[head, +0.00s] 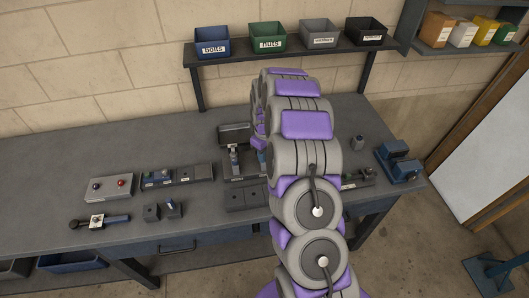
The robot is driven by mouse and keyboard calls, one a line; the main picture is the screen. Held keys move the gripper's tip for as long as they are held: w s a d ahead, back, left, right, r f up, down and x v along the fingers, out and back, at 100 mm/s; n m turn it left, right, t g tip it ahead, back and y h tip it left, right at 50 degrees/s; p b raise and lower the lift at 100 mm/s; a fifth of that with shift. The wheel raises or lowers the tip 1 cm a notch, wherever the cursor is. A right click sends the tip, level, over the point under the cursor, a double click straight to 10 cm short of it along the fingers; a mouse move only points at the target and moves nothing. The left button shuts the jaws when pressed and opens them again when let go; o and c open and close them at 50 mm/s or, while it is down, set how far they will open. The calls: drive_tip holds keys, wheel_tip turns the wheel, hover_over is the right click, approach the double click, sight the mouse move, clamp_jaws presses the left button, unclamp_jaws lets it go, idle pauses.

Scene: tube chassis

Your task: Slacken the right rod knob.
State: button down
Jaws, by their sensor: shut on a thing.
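A dark fixture (233,168) stands on the bench near its middle, with a grey block at its back and small upright parts in front. A light-coloured upright post (234,157) shows on its left side. The right side of the fixture is mostly covered by my arm. I cannot make out the right rod knob; it is too small or hidden there. My arm reaches over the bench and bends down at the fixture's right side. My gripper is hidden behind my own arm links, so its fingers and what they touch do not show.
Left on the grey bench (50,190) are a button box (109,187), a long dark tray (178,177), a handled tool (98,221) and small blocks. A blue vise (398,163) stands at the right. Labelled bins line the shelf (290,52) behind.

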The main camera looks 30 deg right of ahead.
drive_tip(key=shift+w+n, duration=0.1)
drive_tip(key=shift+n, duration=0.4)
drive_tip(key=c, duration=0.9)
unclamp_jaws()
drive_tip(key=shift+c, duration=0.2)
wheel_tip(320, 180, up, 17)
drive_tip(key=p, duration=0.2)
drive_tip(key=shift+r, duration=0.15)
drive_tip(key=shift+d, duration=0.1)
